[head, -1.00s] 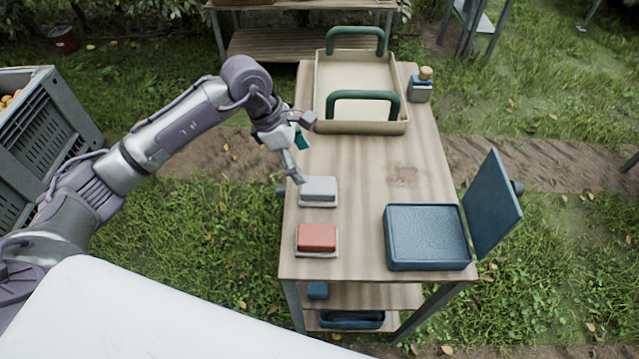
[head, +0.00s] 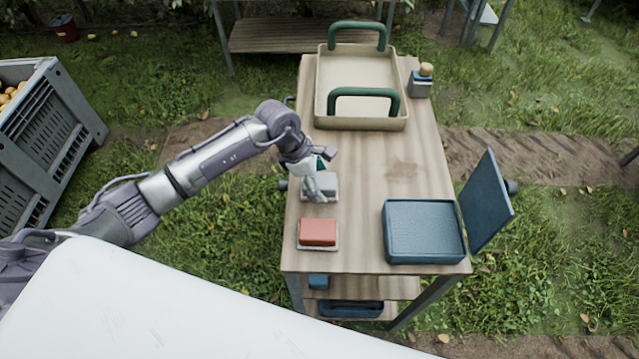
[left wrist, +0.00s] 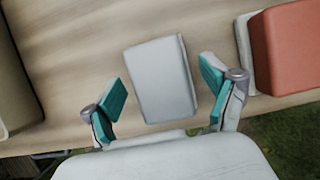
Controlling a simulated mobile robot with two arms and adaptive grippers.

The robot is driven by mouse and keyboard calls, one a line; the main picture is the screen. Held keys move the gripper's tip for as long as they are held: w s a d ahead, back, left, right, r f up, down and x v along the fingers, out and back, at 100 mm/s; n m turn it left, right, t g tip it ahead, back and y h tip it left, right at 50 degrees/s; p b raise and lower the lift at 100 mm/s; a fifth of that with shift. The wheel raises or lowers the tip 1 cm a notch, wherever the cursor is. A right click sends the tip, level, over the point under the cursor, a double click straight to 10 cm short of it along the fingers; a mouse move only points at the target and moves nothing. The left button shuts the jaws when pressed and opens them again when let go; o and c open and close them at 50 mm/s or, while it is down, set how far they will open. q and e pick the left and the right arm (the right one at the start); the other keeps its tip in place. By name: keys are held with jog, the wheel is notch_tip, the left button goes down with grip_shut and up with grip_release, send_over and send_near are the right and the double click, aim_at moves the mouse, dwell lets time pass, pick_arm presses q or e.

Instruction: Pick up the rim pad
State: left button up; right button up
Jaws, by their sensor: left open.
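A light grey pad (head: 328,181) lies on the left edge of the wooden table, and in the left wrist view the grey pad (left wrist: 158,78) sits between the fingers. A red pad (head: 317,232) on a pale base lies nearer the front; it also shows in the left wrist view (left wrist: 288,45). No label tells which one is the rim pad. My left gripper (head: 318,182) is open over the grey pad, partly hiding it in the head view. In the left wrist view its teal-padded fingers (left wrist: 162,88) stand apart on either side of the grey pad, with gaps visible. My right gripper is out of view.
A beige tray (head: 366,124) with green handles stands at the table's far end, beside a small bottle (head: 420,86). The table's middle (head: 385,165) is clear.

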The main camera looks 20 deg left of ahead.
aim_at(325, 180)
pick_arm(q)
jog(key=c, duration=1.3)
jog(key=shift+o, duration=0.2)
jog(key=shift+r, duration=0.1)
jog(key=shift+r+b, duration=0.3)
jog(key=shift+r, duration=0.2)
notch_tip(325, 180, up, 3)
jog(key=shift+f+b, duration=0.2)
jog(key=shift+b, duration=0.4)
jog(key=w+d+r+b, duration=0.3)
jog(key=d+r, duration=0.4)
jog(key=d, duration=0.3)
jog(key=shift+w+d+r+b, duration=0.15)
jog(key=shift+w+d+b, duration=0.25)
jog(key=shift+w, duration=0.3)
